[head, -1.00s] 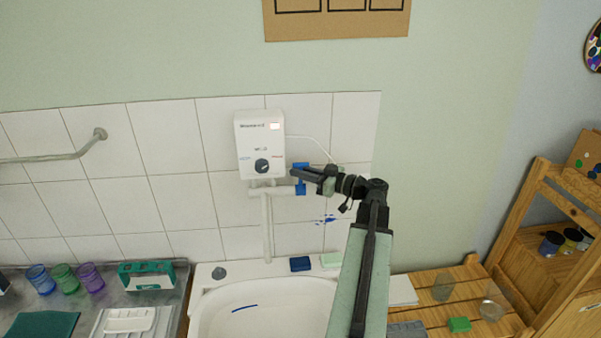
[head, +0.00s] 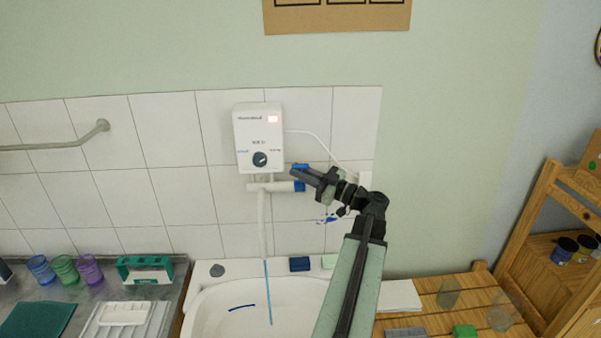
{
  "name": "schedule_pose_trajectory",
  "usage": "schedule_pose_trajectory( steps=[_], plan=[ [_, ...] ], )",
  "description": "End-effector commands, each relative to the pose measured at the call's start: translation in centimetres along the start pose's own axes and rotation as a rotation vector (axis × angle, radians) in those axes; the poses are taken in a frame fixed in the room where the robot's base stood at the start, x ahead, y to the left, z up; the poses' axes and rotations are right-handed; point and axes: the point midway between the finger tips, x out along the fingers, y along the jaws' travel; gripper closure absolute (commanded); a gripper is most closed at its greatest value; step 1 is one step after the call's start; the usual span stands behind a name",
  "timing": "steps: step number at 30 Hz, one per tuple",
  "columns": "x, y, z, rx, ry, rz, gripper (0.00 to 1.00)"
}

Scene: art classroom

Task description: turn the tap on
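The tap is a white pipe valve (head: 272,187) on the tiled wall, under the white water heater (head: 258,130). Blue parts (head: 299,187) show at its right end. Its white spout (head: 262,222) hangs down, and a thin blue stream of water (head: 268,290) runs from it into the white basin (head: 215,292). My gripper (head: 294,173) points left, with its dark fingertips at the blue parts and covering some of them. I cannot tell whether it touches or grips them, or how far its fingers are apart.
Coloured cups (head: 65,269) stand on the left counter. A slatted wooden surface (head: 425,290) with jars is at right. Open air lies in front of the left wall.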

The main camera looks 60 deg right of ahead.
Motion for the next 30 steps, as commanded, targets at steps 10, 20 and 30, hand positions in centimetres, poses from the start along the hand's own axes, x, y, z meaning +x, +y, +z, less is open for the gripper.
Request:
schedule_pose_trajectory(
  steps=[10,20,30],
  plan=[
    [-0.1,0.1,-0.1,0.000,0.001,0.001,0.67],
    [-4.9,0.2,0.2,-0.002,0.000,0.005,0.67],
    [-8.0,0.2,0.0,0.000,0.002,0.002,0.67]
  ],
)
